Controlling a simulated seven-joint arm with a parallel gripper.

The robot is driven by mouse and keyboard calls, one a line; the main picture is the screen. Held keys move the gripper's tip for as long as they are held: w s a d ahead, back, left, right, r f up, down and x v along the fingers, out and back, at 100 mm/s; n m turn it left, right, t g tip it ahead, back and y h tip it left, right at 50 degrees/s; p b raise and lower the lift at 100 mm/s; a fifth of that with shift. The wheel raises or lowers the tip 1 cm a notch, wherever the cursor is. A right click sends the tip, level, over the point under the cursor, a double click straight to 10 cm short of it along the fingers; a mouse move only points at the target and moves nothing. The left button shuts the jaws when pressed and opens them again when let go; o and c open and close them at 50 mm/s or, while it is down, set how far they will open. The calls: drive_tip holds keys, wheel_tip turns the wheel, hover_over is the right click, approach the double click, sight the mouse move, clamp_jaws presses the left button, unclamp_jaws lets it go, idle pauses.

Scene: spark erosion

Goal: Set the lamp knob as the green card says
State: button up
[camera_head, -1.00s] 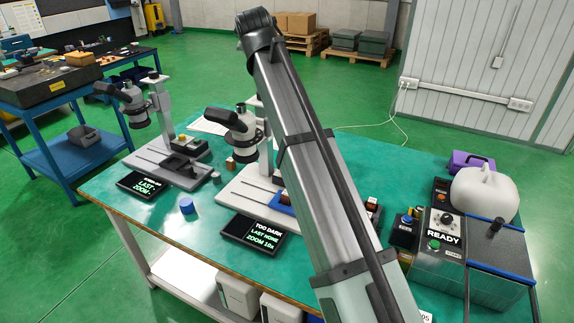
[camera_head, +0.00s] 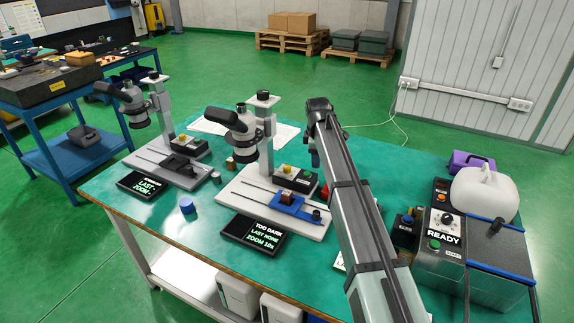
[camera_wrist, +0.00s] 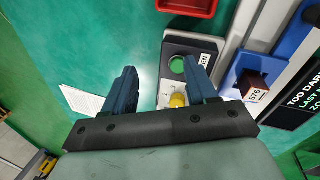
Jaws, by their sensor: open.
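The lamp control box (camera_head: 291,181) is dark and sits on the middle microscope's base. It carries a yellow knob (camera_head: 285,169) and a round green part (camera_head: 307,175). In the wrist view the yellow knob (camera_wrist: 178,101) lies near my right finger, with the green disc (camera_wrist: 177,65) on the box (camera_wrist: 196,47) beyond it. My gripper (camera_wrist: 160,68) is open and empty, its dark blue fingers over the box's side; contact cannot be judged. The microscope's display (camera_head: 254,235) reads TOO DARK, LAST NONE, ZOOM 10x. I cannot make out a green card.
A blue stage (camera_head: 288,205) with a dark red block is beside the box. A red tray (camera_wrist: 188,6) shows at the wrist view's top. A second microscope (camera_head: 140,108) stands left. A READY unit (camera_head: 442,232) stands right. White paper (camera_wrist: 82,100) lies behind the box.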

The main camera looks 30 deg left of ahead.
sight(287, 167)
drive_tip(key=a+n, duration=0.1)
drive_tip(key=a, duration=0.2)
drive_tip(key=s+a+r+n+g, duration=0.1)
drive_tip(key=a+n, duration=0.1)
drive_tip(key=a, duration=0.1)
drive_tip(key=s+a+n+g, duration=0.1)
drive_tip(key=a, duration=0.2)
drive_tip(key=shift+a+r, duration=0.3)
drive_tip(key=shift+s+a+n+g, duration=0.25)
drive_tip(key=shift+a+n+g, duration=0.05)
drive_tip(key=shift+a+n, duration=0.1)
drive_tip(key=shift+f, duration=3.7)
drive_tip(key=shift+c, duration=0.3)
drive_tip(key=c, duration=1)
